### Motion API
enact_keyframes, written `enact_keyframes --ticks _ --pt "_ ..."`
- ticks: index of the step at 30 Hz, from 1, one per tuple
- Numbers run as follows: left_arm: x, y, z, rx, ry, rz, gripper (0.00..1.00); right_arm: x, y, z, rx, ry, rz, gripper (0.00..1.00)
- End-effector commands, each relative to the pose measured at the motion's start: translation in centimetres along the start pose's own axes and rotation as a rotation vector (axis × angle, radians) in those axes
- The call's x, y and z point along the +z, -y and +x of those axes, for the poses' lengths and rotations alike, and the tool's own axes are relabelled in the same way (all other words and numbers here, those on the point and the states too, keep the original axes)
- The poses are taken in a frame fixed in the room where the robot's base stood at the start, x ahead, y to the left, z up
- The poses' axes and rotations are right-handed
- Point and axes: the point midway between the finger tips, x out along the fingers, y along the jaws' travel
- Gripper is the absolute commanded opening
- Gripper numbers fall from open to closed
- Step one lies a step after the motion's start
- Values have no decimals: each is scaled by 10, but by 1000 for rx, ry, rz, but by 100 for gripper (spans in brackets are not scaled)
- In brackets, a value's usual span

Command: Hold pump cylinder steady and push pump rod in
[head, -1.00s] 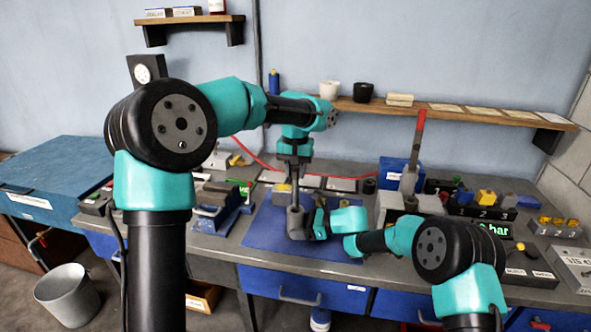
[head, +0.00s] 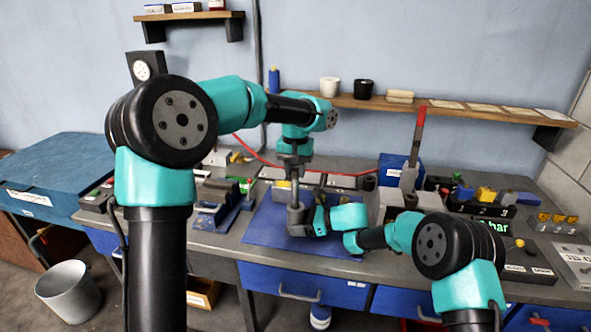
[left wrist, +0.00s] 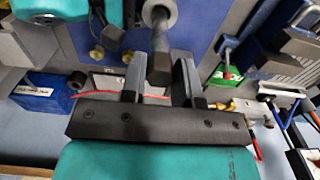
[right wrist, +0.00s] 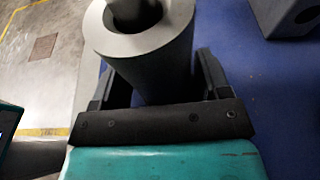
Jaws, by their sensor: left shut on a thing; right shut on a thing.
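The grey pump cylinder (head: 297,218) stands upright on the blue mat (head: 265,228) in the head view. My right gripper (head: 307,216) is shut around it from the right. The right wrist view shows the cylinder's round open top (right wrist: 150,60) between the fingers, with the pump rod (right wrist: 135,10) in its bore. My left gripper (head: 294,161) is above the cylinder, pointing down, and shut on the rod's upper end. In the left wrist view a dark handle (left wrist: 159,60) is between the fingers.
A blue vise (head: 215,205) stands left of the mat. A grey block with a red-tipped lever (head: 412,160) is to the right, near coloured parts and a green display. A red hose (head: 262,155) runs behind. The mat's front area is clear.

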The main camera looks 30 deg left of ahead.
Motion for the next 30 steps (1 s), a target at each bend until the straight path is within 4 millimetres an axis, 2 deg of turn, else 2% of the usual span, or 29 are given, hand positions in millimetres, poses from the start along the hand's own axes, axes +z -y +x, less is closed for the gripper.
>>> enact_keyframes --ticks 11,30 --pt "0 0 0 0 -1 0 8 0 0 0 0 0 0 56" --pt "0 0 12 0 0 0 8 0 0 0 0 0 0 56"
